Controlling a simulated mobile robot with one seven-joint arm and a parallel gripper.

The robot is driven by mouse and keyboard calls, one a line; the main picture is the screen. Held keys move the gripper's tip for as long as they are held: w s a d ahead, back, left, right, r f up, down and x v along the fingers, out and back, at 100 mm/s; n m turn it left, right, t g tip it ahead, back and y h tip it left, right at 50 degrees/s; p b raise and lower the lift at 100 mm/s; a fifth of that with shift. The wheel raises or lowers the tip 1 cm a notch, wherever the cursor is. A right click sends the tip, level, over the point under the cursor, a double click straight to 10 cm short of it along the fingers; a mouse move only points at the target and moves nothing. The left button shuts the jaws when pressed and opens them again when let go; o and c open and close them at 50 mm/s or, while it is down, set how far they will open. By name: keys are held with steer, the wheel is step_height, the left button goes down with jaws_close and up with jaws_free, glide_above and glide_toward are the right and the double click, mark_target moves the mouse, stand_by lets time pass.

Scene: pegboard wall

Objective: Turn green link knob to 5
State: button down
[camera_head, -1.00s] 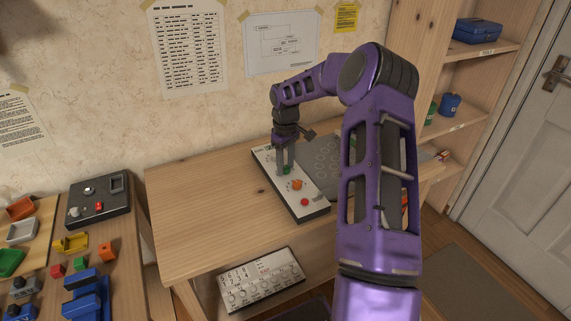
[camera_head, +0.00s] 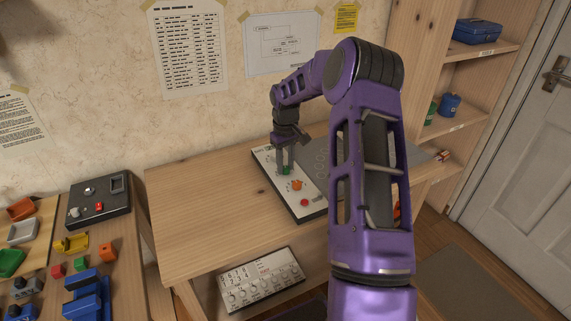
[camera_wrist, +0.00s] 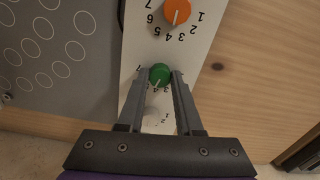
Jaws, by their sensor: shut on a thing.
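My gripper (camera_wrist: 159,80) is shut on the green knob, one finger on each side. The knob's pale pointer line shows, and printed numbers around it are partly hidden by my fingers; I cannot tell its exact setting. In the head view the panel (camera_head: 313,208) lies on the wooden table, with my gripper (camera_head: 285,170) upright over the green knob (camera_head: 287,170).
The orange knob (camera_head: 296,185) and a red button (camera_head: 304,202) are nearby on the panel. A grey plate with printed circles (camera_wrist: 60,50) adjoins it. A white keypad box (camera_head: 262,279) sits below the table's front edge. The table's left half (camera_head: 205,215) is clear.

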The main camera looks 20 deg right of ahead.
mark_target(285, 168)
steer(key=shift+m, duration=1.5)
steer(key=c, duration=0.6)
jaws_free()
step_height(285, 168, up, 18)
steer(key=shift+f+p, duration=0.25)
steer(key=shift+p, duration=0.95)
